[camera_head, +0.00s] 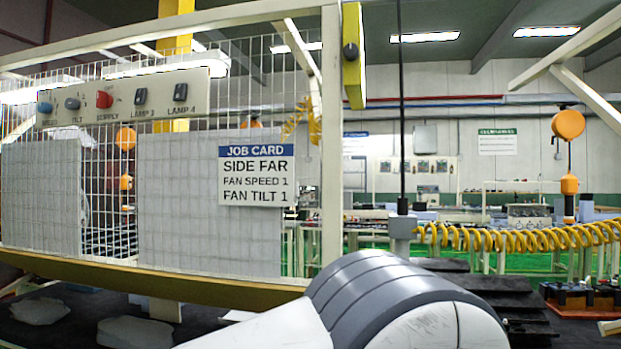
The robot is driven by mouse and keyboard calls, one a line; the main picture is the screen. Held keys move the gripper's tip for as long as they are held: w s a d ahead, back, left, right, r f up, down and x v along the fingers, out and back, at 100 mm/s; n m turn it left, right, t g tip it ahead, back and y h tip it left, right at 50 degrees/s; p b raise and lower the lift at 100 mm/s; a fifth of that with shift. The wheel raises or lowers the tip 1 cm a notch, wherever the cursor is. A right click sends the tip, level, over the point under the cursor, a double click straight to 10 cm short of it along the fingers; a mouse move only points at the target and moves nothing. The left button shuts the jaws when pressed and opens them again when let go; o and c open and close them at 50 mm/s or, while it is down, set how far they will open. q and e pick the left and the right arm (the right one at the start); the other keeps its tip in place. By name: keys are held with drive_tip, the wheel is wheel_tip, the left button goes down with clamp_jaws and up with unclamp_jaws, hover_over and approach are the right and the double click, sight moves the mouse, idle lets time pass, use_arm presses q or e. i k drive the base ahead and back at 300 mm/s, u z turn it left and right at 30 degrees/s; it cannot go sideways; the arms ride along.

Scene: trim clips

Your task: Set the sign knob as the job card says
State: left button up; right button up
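A job card (257,175) hangs on the wire mesh and reads SIDE FAR, FAN SPEED 1, FAN TILT 1. Above it, a pale control panel (125,90) carries a blue knob (45,108) with an unclear label, a grey-blue TILT knob (73,103), a red SUPPLY knob (104,100), and dark LAMP 3 (141,97) and LAMP 4 (181,92) switches. A black knob (351,52) sits on a yellow plate at the frame's upright. No knob here is labelled as the sign knob. Knob settings are too small to read. Neither gripper is in view.
A white and grey arm link of mine fills the bottom middle. Yellow coiled hose (520,239) runs across the right. An orange hanging unit (569,186) is at right. A yellow-fronted ledge (150,283) runs below the mesh. Dark blocks (480,290) lie at right.

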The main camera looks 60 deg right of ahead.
sight(351, 52)
drive_tip(key=z, duration=1.45)
